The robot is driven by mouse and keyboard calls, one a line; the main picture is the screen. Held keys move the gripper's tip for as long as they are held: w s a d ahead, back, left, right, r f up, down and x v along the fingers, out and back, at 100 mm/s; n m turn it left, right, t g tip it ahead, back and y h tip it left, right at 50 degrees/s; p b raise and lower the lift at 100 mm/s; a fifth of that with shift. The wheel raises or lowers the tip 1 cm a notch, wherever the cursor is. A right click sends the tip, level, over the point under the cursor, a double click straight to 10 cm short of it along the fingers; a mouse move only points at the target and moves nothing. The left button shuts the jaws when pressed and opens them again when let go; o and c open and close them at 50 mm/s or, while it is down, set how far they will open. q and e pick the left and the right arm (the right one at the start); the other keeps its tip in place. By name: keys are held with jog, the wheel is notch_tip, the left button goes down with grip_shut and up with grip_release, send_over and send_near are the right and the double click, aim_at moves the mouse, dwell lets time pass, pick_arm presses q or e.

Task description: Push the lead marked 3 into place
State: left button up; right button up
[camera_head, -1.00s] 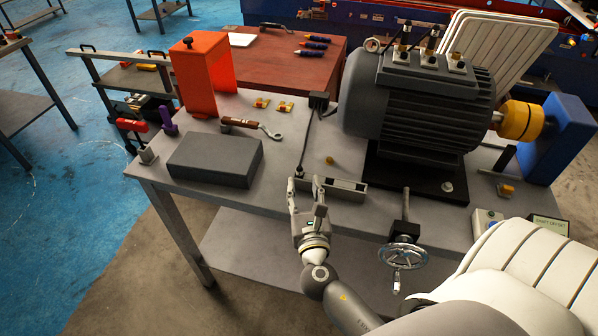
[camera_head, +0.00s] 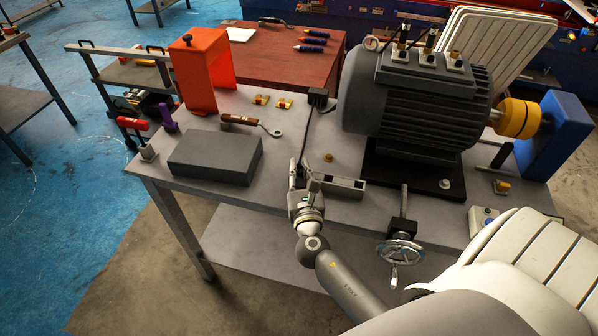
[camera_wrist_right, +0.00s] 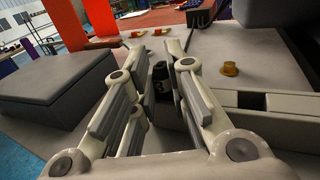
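A dark piece marked 3 (camera_wrist_right: 161,77), which I take to be the lead, shows between the fingers of my right gripper (camera_wrist_right: 158,52) in the right wrist view. The fingers stand apart, and the right finger is close beside the piece; I cannot tell if they touch. In the head view my right gripper (camera_head: 302,178) is low over the bench's front edge, at the left end of a pale slotted bar (camera_head: 340,186). The marked piece is hidden by the gripper there. The grey motor (camera_head: 412,105) carries several upright terminals on top. My left gripper is not in view.
A dark grey block (camera_head: 215,157) and an orange bracket (camera_head: 196,75) lie left of my right gripper. A small brass piece (camera_head: 328,157) and a handwheel (camera_head: 401,251) are to the right. A thin dark rod or cable runs behind the gripper to a black block (camera_head: 319,97).

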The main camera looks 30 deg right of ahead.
grip_shut()
jog(key=shift+r, duration=0.1)
jog(key=shift+r, duration=0.25)
jog(key=s+a+r+p, duration=0.1)
jog(key=s+a+r, duration=0.7)
jog(key=s+r, duration=0.3)
jog(key=shift+s+r, duration=0.3)
jog(key=shift+r, duration=0.4)
